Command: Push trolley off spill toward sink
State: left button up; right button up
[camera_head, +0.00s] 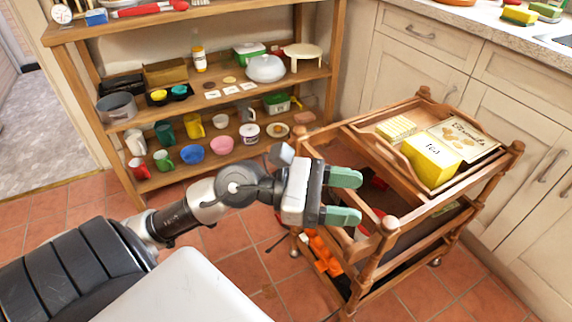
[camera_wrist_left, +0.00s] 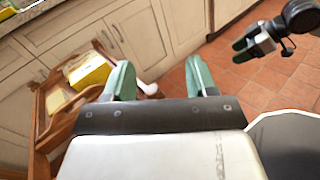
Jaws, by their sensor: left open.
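The wooden trolley (camera_head: 388,225) stands upright on wheels at the right, in front of the cabinets. It also shows at the left of the left wrist view (camera_wrist_left: 42,125). A yellow Tea box (camera_head: 432,160) and a packet sit in its top tray. My left gripper (camera_head: 350,197) is open, its green fingers spread at the trolley's left side. Whether it touches the frame I cannot tell. My right gripper (camera_wrist_left: 250,46) shows at the upper right of the left wrist view, apart from the trolley; its opening is unclear.
A wooden shelf (camera_head: 225,88) with mugs, bowls and boxes stands behind my left arm. Cabinets (camera_head: 420,45) under a counter (camera_head: 485,27) line the right. Orange items (camera_head: 322,255) lie low at the trolley. Tiled floor (camera_head: 50,205) is open at the left.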

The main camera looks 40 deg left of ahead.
pick_arm(q)
jog(key=w+a+f+m+g+y, duration=0.1)
jog(key=a+f+m+y, duration=0.25)
jog(key=a+y, duration=0.35)
jog(key=w+a+f+m+g+y, duration=0.1)
jog(key=a+f+m+g+y, duration=0.15)
jog(key=a+m+y, duration=0.3)
jog(key=shift+n+t+y, duration=0.35)
jog(key=shift+n, duration=0.05)
jog(key=shift+a+f+b+x, duration=0.15)
jog(key=shift+b+x, duration=0.45)
jog(key=shift+x, duration=2.1)
jog(key=shift+a+f+b+x, duration=0.1)
jog(key=shift+a+b+x, duration=0.3)
jog(key=shift+x, duration=2.25)
pick_arm(e)
jog(key=w+a+r+t+y, duration=0.2)
jog(key=w+r+t, duration=0.3)
jog(key=r+t, duration=0.3)
jog(key=shift+a+r, duration=0.4)
jog(key=shift+r, duration=0.1)
pick_arm(q)
jog(key=shift+s+d, duration=0.15)
jog(key=shift+s, duration=0.05)
